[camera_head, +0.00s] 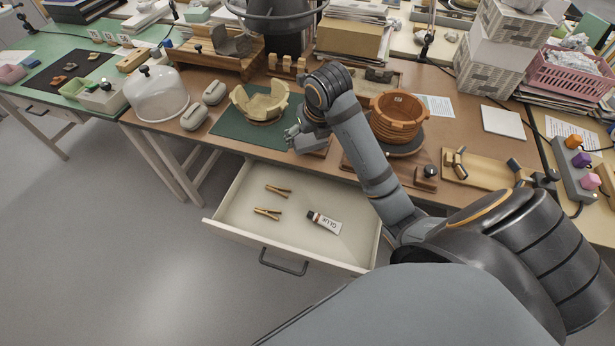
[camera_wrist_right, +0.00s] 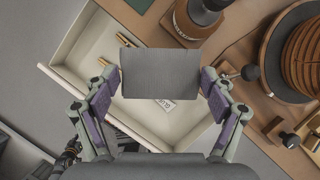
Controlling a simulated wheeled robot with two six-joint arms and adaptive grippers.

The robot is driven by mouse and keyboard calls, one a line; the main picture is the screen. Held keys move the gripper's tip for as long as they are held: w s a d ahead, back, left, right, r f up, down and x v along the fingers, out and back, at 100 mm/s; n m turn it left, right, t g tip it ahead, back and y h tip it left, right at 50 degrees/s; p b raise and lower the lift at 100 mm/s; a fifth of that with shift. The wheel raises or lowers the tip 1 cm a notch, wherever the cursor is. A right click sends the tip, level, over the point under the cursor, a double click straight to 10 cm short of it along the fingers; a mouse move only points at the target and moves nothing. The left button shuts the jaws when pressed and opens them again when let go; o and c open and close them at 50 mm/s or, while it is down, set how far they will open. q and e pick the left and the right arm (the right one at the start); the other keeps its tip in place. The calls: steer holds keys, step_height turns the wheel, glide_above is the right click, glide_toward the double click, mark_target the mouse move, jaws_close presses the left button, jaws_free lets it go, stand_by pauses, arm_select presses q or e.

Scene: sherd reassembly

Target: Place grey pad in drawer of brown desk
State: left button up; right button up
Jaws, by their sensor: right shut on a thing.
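My right gripper (camera_head: 297,138) is shut on the grey pad (camera_wrist_right: 160,73), a flat dark-grey rectangle held between its two fingers in the right wrist view. In the head view the pad (camera_head: 314,147) is mostly hidden by the gripper and arm, near the front edge of the brown desk (camera_head: 455,137). The cream drawer (camera_head: 270,234) below is pulled open. It also shows behind the pad in the wrist view (camera_wrist_right: 85,80). My left gripper is not in view.
Two wooden pegs (camera_head: 278,191) and a glue tube (camera_head: 326,222) lie in the drawer, with bare floor around them. A green mat (camera_head: 226,131) with a cream pot (camera_head: 262,103) and a brown ribbed pot (camera_head: 397,118) stand on the desk near my arm.

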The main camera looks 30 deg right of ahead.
arm_select(q)
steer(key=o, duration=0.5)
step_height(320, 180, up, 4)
steer(key=p, duration=0.4)
arm_select(e)
steer(key=s+d+f+m+g+h+p, duration=0.1)
steer(key=s+d+f+m+h+p, duration=0.15)
steer(key=s+f+m, duration=0.8)
steer(key=n+b, duration=0.2)
steer(key=n, duration=0.1)
glide_above(309, 195)
steer(key=s, duration=0.2)
steer(key=shift+m, duration=0.25)
steer(key=f, duration=0.7)
steer(key=a+f, duration=0.1)
steer(key=f, duration=0.3)
steer(key=shift+w, duration=0.25)
steer(key=shift+w+f+b, duration=0.15)
steer(key=shift+f+b, duration=0.1)
steer(key=shift+f, duration=0.65)
steer(key=shift+w+f+b, duration=0.1)
steer(key=shift+f+b, duration=0.15)
steer(key=shift+f, duration=0.65)
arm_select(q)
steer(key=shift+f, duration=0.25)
arm_select(e)
steer(key=o, duration=0.9)
steer(key=shift+g, duration=0.3)
